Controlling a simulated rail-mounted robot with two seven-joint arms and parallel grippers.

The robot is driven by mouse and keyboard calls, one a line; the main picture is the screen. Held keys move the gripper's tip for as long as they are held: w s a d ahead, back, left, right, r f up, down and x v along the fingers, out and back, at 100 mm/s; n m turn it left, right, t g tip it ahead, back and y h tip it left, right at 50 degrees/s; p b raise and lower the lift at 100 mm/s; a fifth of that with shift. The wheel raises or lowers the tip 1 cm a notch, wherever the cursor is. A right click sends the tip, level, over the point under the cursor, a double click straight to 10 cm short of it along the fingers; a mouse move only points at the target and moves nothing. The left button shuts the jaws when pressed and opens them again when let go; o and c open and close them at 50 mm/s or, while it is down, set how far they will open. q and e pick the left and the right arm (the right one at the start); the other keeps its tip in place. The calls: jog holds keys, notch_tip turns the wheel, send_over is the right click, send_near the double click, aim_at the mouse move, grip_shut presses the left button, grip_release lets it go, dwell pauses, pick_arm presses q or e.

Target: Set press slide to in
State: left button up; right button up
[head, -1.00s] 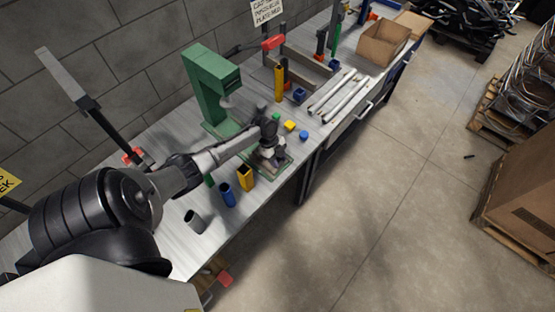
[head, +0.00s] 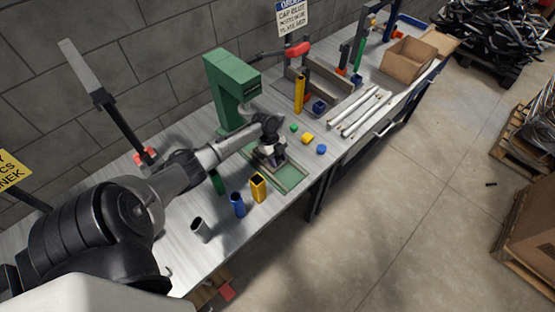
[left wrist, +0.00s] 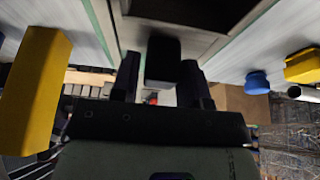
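The green press (head: 225,85) stands on the bench against the wall side. Its low base frame (head: 292,183) with green and grey rails extends toward the bench's front edge. My left gripper (head: 270,157) is low over this frame, close in front of the press, and hides most of the slide. In the left wrist view, a dark upright block (left wrist: 163,62), apparently the slide's handle, stands between the two fingers of my left gripper (left wrist: 161,82). The fingers are close beside the block; whether both touch it is unclear. My right gripper is not seen.
Yellow (head: 258,188), blue (head: 237,205), grey (head: 201,230) and green (head: 217,182) tubes stand left of the frame. Green, yellow (head: 307,139) and blue (head: 321,149) caps lie right of it. Pale rods (head: 358,110) and a cardboard box (head: 407,60) are farther right.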

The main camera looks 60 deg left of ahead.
pick_arm(q)
jog(key=shift+o, duration=1.4)
jog(key=shift+r, duration=0.1)
jog(key=shift+r+p, duration=0.25)
jog(key=shift+p, duration=0.05)
jog(key=r+p, duration=0.4)
jog(key=shift+w+d+r+p, duration=0.1)
jog(key=shift+d+r+p, duration=0.2)
jog(key=shift+d+r, duration=0.05)
jog(key=w+d+r+p, duration=0.3)
jog(key=d+r+p, duration=0.2)
jog(key=d, duration=0.5)
jog(key=shift+w+d+r+p, duration=0.15)
jog(key=shift+w+r+p, duration=0.2)
jog(key=shift+p, duration=1)
